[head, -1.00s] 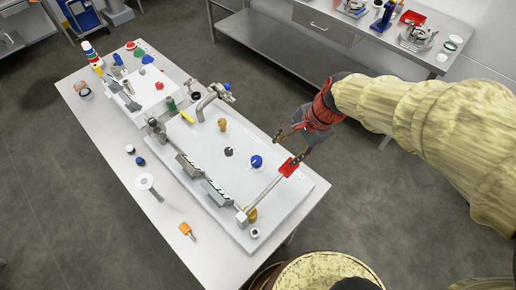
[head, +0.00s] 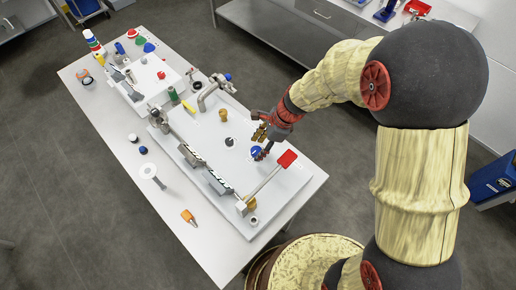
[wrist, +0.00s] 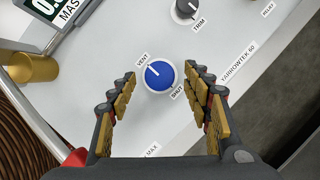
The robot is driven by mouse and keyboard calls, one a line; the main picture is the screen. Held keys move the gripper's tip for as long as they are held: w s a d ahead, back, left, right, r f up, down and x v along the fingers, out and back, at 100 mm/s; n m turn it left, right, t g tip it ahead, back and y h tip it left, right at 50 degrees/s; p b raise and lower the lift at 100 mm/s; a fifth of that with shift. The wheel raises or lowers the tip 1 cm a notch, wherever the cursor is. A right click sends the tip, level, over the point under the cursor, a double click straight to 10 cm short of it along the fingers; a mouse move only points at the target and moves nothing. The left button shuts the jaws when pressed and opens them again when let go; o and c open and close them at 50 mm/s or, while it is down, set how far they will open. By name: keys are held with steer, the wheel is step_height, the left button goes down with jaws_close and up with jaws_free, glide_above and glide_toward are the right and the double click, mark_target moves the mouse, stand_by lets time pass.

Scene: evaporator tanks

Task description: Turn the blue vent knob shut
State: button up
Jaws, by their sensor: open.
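The blue vent knob (wrist: 159,75) is on a white panel. In the head view the blue knob (head: 255,151) is partly hidden by my gripper (head: 260,145). In the wrist view my gripper (wrist: 161,77) is open and empty, its fingertips to the left and right of the knob with gaps on both sides. I cannot tell how far above the panel the fingertips are.
A lever with a red paddle (head: 286,158) stands close to my gripper on the right. A dark trim knob (wrist: 187,8) and a brass post (wrist: 35,68) are nearby on the panel. A metal pipe fitting (head: 212,88) rises further back.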

steer(key=shift+a+f, duration=0.3)
steer(key=shift+f, duration=0.35)
steer(key=c, duration=0.3)
steer(key=c, duration=0.8)
steer(key=shift+c, duration=0.3)
